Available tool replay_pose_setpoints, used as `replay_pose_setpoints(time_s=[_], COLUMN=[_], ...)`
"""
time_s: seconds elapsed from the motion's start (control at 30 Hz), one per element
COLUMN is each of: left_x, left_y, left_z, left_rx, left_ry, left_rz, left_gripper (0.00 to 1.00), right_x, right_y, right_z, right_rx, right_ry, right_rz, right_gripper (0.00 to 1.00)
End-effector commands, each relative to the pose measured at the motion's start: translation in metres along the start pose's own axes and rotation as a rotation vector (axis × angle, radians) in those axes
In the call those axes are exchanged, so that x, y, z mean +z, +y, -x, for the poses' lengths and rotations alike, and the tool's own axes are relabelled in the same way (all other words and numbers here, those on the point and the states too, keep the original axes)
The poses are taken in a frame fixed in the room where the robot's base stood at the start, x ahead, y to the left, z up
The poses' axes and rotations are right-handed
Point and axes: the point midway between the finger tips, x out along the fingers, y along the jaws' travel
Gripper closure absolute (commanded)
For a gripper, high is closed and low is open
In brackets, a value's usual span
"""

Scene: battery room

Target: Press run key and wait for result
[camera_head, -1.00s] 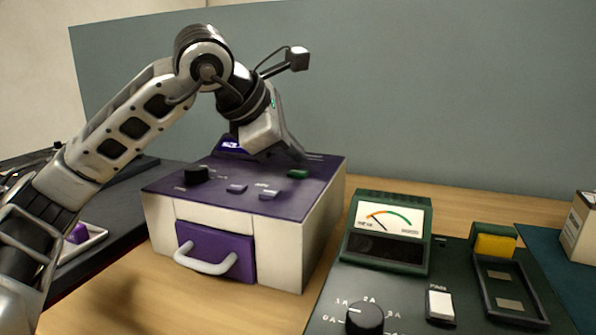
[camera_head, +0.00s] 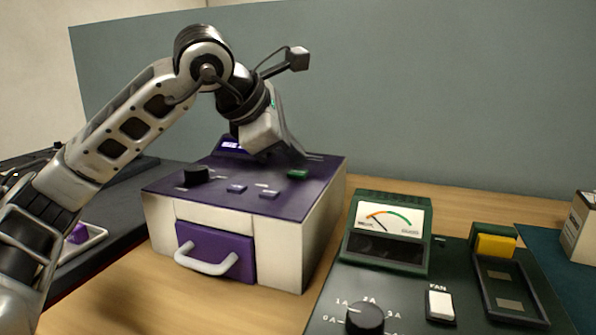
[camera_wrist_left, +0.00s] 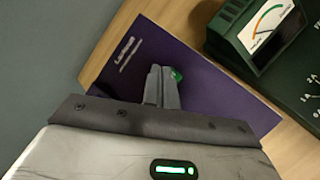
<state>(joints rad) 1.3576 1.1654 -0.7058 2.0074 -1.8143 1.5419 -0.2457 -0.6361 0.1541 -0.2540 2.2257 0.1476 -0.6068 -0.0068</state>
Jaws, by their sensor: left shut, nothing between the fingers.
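A cream box-shaped device with a purple top (camera_head: 225,190) stands on the wooden table. A green key (camera_head: 297,174) sits on its top near the right back edge; it also shows in the left wrist view (camera_wrist_left: 177,74). A small lit display (camera_head: 233,145) is at the back of the top, its text too small to read. My left gripper (camera_head: 302,157) is shut and empty, low over the top just behind the green key. In the left wrist view its fingertips (camera_wrist_left: 160,69) are beside the key and partly hide it. I cannot tell whether they touch. My right gripper is out of view.
The device also carries a black knob (camera_head: 196,174), two pale keys (camera_head: 237,188) and a purple drawer with a white handle (camera_head: 207,262). A green meter panel (camera_head: 400,290) stands at the right. A grey-blue partition (camera_head: 430,90) rises behind.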

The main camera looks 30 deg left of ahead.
Motion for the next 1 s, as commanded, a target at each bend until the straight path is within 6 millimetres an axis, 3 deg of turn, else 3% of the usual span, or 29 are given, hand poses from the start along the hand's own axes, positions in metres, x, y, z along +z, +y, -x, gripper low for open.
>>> replay_pose_setpoints(time_s=[1.0], left_x=[-0.0048], left_y=[-0.0048], left_z=[-0.0066], left_rx=[0.0], left_ry=[0.0], left_rz=[0.0], left_gripper=[1.0], right_x=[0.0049], right_y=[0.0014], right_z=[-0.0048], right_rx=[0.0], right_ry=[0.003], right_rz=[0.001], right_gripper=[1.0])
